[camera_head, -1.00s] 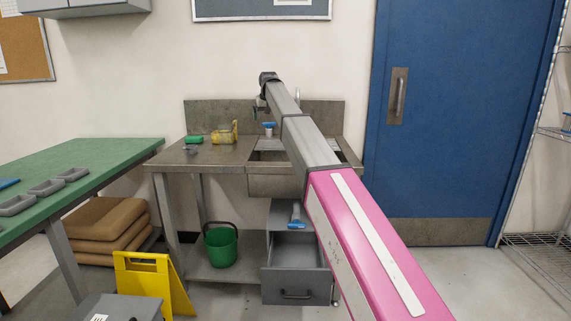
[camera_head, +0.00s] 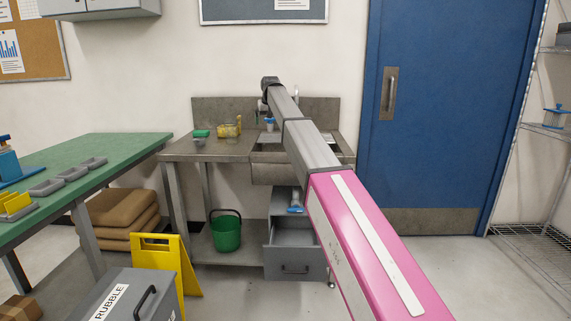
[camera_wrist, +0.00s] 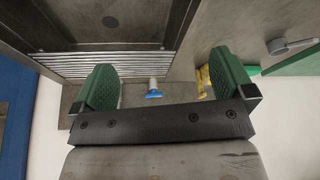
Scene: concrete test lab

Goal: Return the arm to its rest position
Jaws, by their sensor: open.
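My gripper (camera_wrist: 165,80) is open and empty; its two green pads stand wide apart in the wrist view. In the head view my arm stretches far forward, with its wrist over the steel sink unit (camera_head: 222,149). The fingers are too small there to make out clearly. A blue-topped object (camera_head: 269,121) is at the sink just below the wrist. It also shows between the pads in the wrist view (camera_wrist: 153,94), apart from them.
A grey drawer (camera_head: 290,270) stands open below the sink, with a blue item (camera_head: 295,209) by it. A green bucket (camera_head: 227,232), yellow floor sign (camera_head: 158,255) and grey rubble box (camera_head: 128,296) stand left. A green table (camera_head: 110,155) is further left.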

